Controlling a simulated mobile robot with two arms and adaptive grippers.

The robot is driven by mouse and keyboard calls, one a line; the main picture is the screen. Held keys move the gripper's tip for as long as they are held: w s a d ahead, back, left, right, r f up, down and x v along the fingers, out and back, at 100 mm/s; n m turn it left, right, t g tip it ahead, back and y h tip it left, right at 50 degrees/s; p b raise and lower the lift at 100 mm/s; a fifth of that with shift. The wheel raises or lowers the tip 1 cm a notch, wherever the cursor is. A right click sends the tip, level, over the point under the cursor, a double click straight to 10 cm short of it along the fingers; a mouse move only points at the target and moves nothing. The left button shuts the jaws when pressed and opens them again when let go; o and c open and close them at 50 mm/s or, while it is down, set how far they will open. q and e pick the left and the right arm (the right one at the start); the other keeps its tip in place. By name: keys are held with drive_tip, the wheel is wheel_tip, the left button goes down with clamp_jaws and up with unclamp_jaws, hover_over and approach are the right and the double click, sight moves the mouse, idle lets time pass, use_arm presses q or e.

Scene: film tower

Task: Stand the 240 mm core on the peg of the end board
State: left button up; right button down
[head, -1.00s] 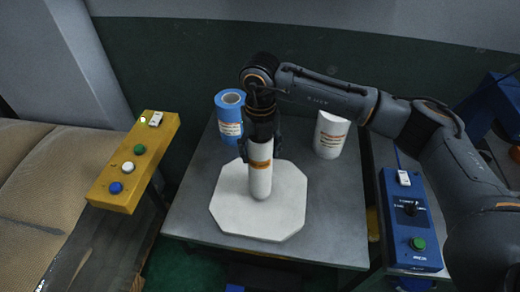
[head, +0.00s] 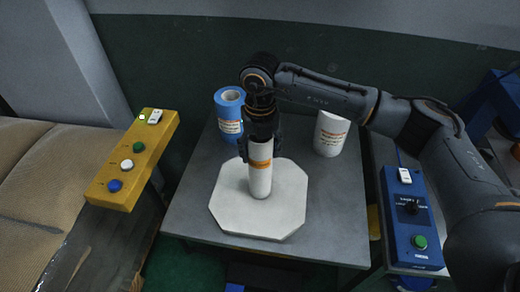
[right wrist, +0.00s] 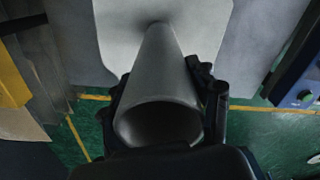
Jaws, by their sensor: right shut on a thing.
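The white core (head: 260,178) with an orange label stands upright over the middle of the white octagonal end board (head: 285,218). My right gripper (head: 260,148) is shut on the upper part of this core. In the right wrist view the core (right wrist: 160,80) runs away from my fingers (right wrist: 160,105) toward the board (right wrist: 105,25), its open near end facing the camera. The lower end appears to be at the board's surface; whether it touches, I cannot tell. The peg is hidden. My left gripper is not in view.
A blue roll (head: 229,110) stands behind the board on the grey table (head: 335,225), and a white cylinder (head: 331,133) stands at back right. A yellow button box (head: 132,165) is at left, a blue control box (head: 412,225) at right.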

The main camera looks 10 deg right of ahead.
drive_tip(key=shift+f, duration=0.2)
drive_tip(key=shift+c, duration=1.3)
unclamp_jaws()
wheel_tip(320, 180, up, 12)
